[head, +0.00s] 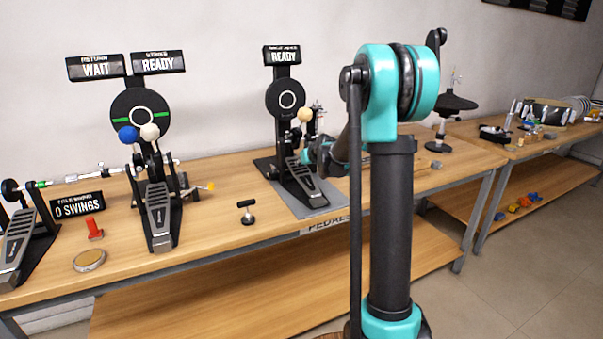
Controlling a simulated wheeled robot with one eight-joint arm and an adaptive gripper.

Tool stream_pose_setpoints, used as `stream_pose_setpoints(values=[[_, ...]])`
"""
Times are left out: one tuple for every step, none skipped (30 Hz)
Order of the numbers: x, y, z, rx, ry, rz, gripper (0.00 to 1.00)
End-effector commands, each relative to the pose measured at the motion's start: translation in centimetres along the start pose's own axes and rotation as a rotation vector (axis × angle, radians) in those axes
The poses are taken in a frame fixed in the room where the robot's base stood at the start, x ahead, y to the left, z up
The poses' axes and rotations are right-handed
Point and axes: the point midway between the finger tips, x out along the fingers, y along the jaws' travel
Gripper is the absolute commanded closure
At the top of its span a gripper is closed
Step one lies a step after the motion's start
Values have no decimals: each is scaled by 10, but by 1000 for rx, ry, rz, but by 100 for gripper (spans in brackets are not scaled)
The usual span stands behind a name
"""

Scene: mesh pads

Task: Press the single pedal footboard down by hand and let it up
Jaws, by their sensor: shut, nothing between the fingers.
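The single pedal stands on the bench in the middle of the head view, with its grey ribbed footboard (303,180) sloping down toward the bench's front edge. My gripper (306,157) is shut and empty, close to the footboard's upper part. I cannot tell whether it touches the board. My arm hides what is just to the right of the pedal.
A double pedal (158,215) with blue and white beaters stands to the left, under WAIT and READY signs. A sign (77,205) reads 0 SWINGS. A cymbal stand (455,102) stands at right.

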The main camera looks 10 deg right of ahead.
Motion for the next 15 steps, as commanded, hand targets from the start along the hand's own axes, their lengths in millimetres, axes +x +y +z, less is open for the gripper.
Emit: stream_pose_setpoints(values=[[0,0,0,0,0,0,100],[0,0,0,0,0,0,100],[0,0,0,0,0,0,100],[0,0,0,0,0,0,100],[0,0,0,0,0,0,100],[0,0,0,0,0,0,100],[0,0,0,0,0,0,100],[0,0,0,0,0,0,100],[1,0,1,0,0,0,100],[1,0,2,0,0,0,100],[2,0,3,0,0,0,100],[3,0,4,0,0,0,100],[4,0,6,0,0,0,100],[5,0,7,0,0,0,100],[6,0,9,0,0,0,100]])
